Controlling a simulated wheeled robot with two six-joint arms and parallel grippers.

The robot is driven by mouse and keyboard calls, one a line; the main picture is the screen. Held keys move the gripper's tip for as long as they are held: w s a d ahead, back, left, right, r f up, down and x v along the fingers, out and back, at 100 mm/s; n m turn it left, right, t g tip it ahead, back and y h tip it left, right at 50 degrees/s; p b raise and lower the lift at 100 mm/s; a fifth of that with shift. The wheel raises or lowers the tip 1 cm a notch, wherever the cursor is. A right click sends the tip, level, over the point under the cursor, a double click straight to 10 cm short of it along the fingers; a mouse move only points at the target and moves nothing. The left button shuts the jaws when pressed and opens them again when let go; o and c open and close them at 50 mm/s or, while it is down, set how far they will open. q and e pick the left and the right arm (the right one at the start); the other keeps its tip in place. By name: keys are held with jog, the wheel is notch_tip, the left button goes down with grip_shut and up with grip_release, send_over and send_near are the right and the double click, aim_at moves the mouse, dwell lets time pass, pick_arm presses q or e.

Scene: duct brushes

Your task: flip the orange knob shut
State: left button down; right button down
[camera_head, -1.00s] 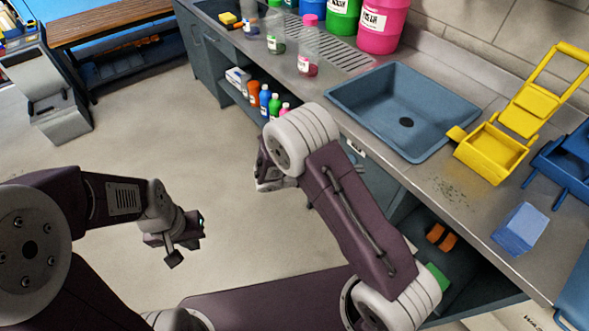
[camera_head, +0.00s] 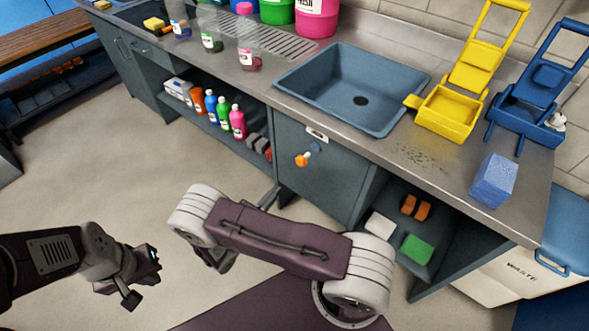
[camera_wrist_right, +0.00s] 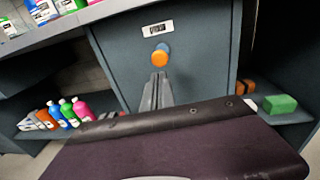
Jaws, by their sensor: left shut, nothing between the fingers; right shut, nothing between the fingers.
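The orange knob (camera_head: 303,159) is on the front of the grey cabinet door (camera_head: 325,178) under the sink. In the right wrist view the knob (camera_wrist_right: 160,56) looks round and sits below a small label. My right gripper (camera_wrist_right: 160,76) is shut and empty, its fingertips just below the knob in that view. I cannot tell whether they touch it. In the head view my right arm's purple link hides most of that gripper. My left gripper (camera_head: 131,298) is shut and empty over the floor at lower left, far from the knob.
Left of the door, an open shelf holds several bottles (camera_head: 222,112). Right of it, another holds a green block (camera_head: 417,249) and orange pieces. Above are the blue sink (camera_head: 352,88), a yellow mop wringer (camera_head: 450,112) and a blue sponge block (camera_head: 494,180). Floor at left is clear.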

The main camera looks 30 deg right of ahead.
aim_at(300, 163)
jog(key=x, duration=1.1)
jog(key=shift+w+d, duration=0.2)
jog(key=shift+d, duration=0.15)
